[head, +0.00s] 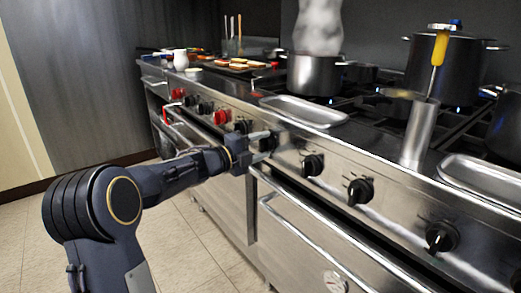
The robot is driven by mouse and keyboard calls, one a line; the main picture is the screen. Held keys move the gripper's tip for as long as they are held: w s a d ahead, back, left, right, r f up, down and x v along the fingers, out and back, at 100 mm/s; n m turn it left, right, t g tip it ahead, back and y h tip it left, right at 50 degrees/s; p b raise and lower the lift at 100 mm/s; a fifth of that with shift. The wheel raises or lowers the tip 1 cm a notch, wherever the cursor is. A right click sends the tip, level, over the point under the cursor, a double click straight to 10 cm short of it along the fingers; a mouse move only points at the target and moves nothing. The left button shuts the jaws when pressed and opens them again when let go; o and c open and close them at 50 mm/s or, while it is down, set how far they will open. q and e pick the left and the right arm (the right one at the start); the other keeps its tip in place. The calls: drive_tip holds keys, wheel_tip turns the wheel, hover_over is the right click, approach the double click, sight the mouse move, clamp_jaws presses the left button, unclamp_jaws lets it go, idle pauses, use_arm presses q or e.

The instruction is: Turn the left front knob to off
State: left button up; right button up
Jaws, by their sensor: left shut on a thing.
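The stove front carries a row of knobs, some red and several black. My left gripper (264,144) reaches in from the left and is shut on a black knob (269,143) near the middle of the row. The fingers cover most of that knob, so its pointer direction is hidden. Another black knob (243,126) is just left of the gripper, and a red knob (222,117) is beyond it. Black knobs to the right (313,165) are clear of the gripper. Which one is the left front knob cannot be told for sure. My right gripper is not in view.
A steaming pot (314,75) and a large dark pot (442,68) stand on the burners. An oven door handle (320,240) runs below the knobs. The tiled floor at left is clear.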

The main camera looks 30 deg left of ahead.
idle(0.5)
use_arm(q)
drive_tip(key=o, duration=1)
drive_tip(key=shift+s, duration=0.1)
drive_tip(key=p+v, duration=0.1)
drive_tip(key=v, duration=0.6)
drive_tip(key=shift+s+a, duration=0.1)
drive_tip(key=shift+s, duration=0.15)
